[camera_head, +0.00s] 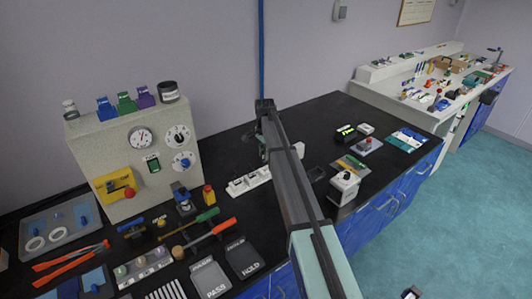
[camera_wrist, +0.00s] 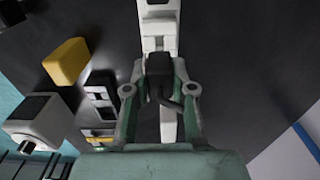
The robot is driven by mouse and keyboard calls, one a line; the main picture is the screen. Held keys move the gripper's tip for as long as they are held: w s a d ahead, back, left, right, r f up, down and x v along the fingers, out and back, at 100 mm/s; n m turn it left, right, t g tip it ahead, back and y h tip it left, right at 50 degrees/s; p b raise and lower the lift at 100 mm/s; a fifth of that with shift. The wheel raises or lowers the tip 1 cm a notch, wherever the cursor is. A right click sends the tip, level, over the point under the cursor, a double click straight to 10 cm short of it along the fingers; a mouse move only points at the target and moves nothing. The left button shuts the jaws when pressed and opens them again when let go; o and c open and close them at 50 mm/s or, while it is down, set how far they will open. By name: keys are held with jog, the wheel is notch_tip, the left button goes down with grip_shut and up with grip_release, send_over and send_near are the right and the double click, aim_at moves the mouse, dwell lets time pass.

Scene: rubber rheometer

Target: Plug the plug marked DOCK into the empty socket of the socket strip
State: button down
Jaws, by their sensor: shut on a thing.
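In the wrist view my gripper (camera_wrist: 160,89) is shut on a black plug (camera_wrist: 160,70), with a dark cable curving off its right side. No marking on the plug can be read. The white socket strip (camera_wrist: 168,125) runs lengthwise under the plug and gripper, showing above and below them. I cannot tell whether the plug touches the strip or is above it. In the head view the left part of the socket strip (camera_head: 250,182) shows on the black bench. The empty socket cannot be made out.
A yellow block (camera_wrist: 66,62) and a white box with a dark top (camera_wrist: 35,118) lie left in the wrist view. In the head view a grey instrument panel (camera_head: 120,165) stands left of the strip. Bare bench shows right of the strip in the wrist view.

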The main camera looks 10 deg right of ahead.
jog(key=shift+w+d, duration=0.1)
jog(key=shift+d, duration=0.15)
jog(key=shift+f+b, duration=0.6)
jog(key=shift+f, duration=1.5)
jog(key=shift+f, duration=0.15)
jog(key=shift+f+b, duration=0.35)
jog(key=shift+f, duration=0.7)
jog(key=c, duration=0.9)
grip_release()
jog(key=shift+r, duration=0.1)
